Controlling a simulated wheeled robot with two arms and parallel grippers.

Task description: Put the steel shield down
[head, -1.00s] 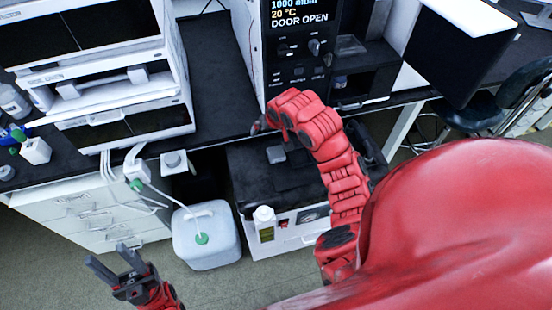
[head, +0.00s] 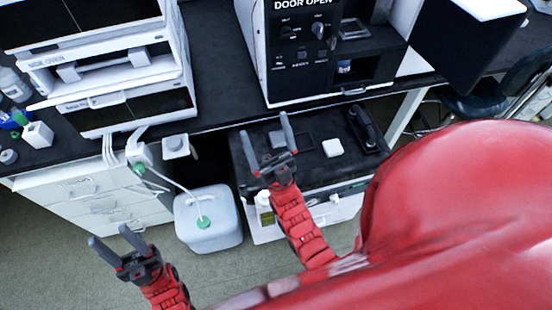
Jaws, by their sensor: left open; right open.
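I cannot pick out the steel shield for certain. A small grey block (head: 277,138) lies on the black top of the low white cabinet (head: 265,233), close to my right gripper (head: 264,125). That gripper is open, with its fingers spread and nothing between them, and it appears over the cabinet top. My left gripper (head: 107,235) is open and empty over the floor at the lower left, left of the white jug.
A white pad (head: 332,148) and a black handset (head: 364,129) lie on the cabinet top. A white jug (head: 208,220) with a tube stands left of it. The instrument with a black panel (head: 300,55) stands on the bench above. White stacked modules (head: 125,105) are at left.

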